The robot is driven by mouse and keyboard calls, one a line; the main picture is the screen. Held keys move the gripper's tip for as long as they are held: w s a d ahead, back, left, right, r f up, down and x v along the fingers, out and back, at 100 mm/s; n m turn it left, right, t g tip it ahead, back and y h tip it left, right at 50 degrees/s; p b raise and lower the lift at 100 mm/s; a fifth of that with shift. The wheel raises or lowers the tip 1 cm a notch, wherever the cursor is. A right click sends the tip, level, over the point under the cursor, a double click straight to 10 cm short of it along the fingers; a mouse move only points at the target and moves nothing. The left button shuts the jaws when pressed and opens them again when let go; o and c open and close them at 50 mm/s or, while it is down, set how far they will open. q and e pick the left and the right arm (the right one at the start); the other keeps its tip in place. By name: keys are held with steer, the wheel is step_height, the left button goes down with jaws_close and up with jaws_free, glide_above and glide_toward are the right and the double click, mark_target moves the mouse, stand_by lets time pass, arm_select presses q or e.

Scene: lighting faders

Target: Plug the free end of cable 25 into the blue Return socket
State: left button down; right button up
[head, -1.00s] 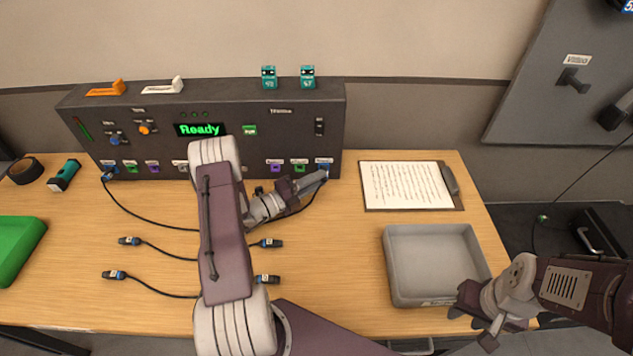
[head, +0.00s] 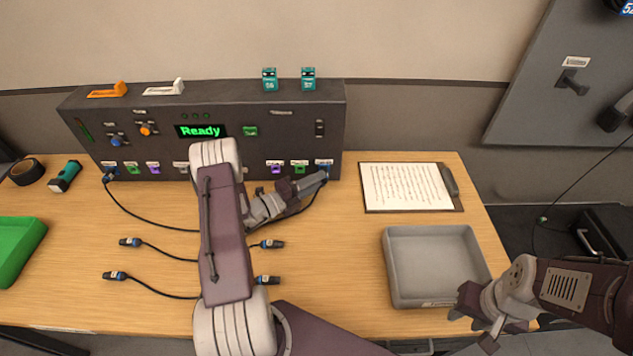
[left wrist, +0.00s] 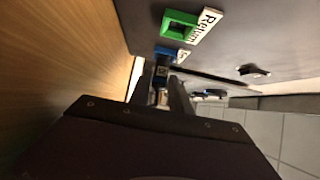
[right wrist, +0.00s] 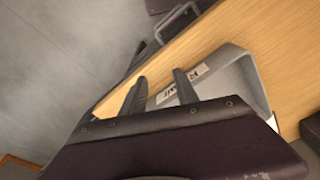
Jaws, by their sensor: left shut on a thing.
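My left gripper (head: 325,174) is at the right end of the dark panel's lower socket row, shut on a plug with a blue band (left wrist: 161,72). Its black cable (head: 312,201) curves down and left behind my arm. In the left wrist view the plug's front is at the blue socket (left wrist: 168,52) and appears to meet it; how deep it sits I cannot tell. The blue socket's white label (left wrist: 183,56) is partly hidden. The green socket (left wrist: 179,24) beside it has a "Return" label. My right gripper (right wrist: 158,88) is open and empty at the grey tray's near right corner.
Several loose cable ends (head: 130,241) lie on the table (head: 150,220), some beside my left arm. Another cable is plugged in at the panel's left. The grey tray (head: 398,292) and a clipboard (head: 408,187) are on the right. A green tray (head: 18,250) is far left.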

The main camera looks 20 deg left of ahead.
arm_select(q)
steer(key=shift+w+a+r, duration=0.1)
steer(key=shift+r, duration=0.05)
steer(key=c, duration=1.4)
jaws_free()
steer(key=shift+c, duration=0.2)
steer(key=o, duration=0.3)
steer(key=shift+w, duration=0.1)
arm_select(e)
steer(key=shift+w, duration=0.15)
arm_select(q)
steer(key=v, duration=0.9)
arm_select(e)
steer(key=shift+f, duration=0.15)
